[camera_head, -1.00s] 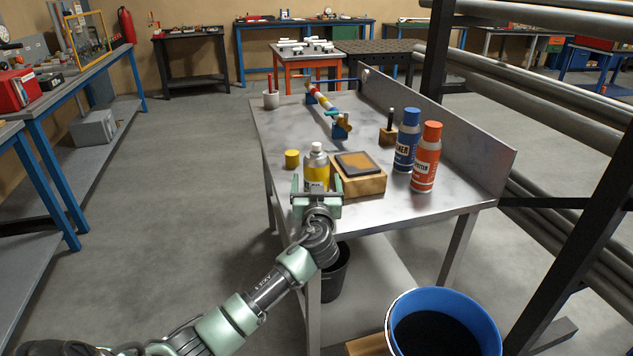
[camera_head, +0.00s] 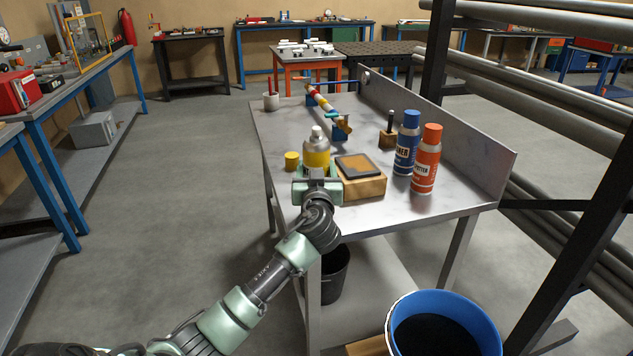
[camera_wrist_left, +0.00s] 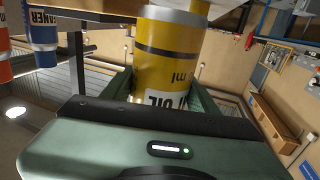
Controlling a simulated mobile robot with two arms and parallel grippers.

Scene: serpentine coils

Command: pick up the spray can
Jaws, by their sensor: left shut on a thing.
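The spray can (camera_head: 316,154) is yellow with a pale top and stands upright at the near left of the metal workbench (camera_head: 365,213). My left gripper (camera_head: 317,186) is shut on it from the near side. In the left wrist view the can (camera_wrist_left: 170,58) appears upside down between the fingers, with dark lettering including "OIL". The gripper hides the can's lower part in the head view, so any gap under it does not show. My right gripper is in neither view.
A yellow cap (camera_head: 292,160) sits left of the can. A wooden block with a dark pad (camera_head: 362,185) is close on its right. Blue (camera_head: 407,145) and orange (camera_head: 427,160) cans stand farther right. A blue bin (camera_head: 396,300) is on the floor.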

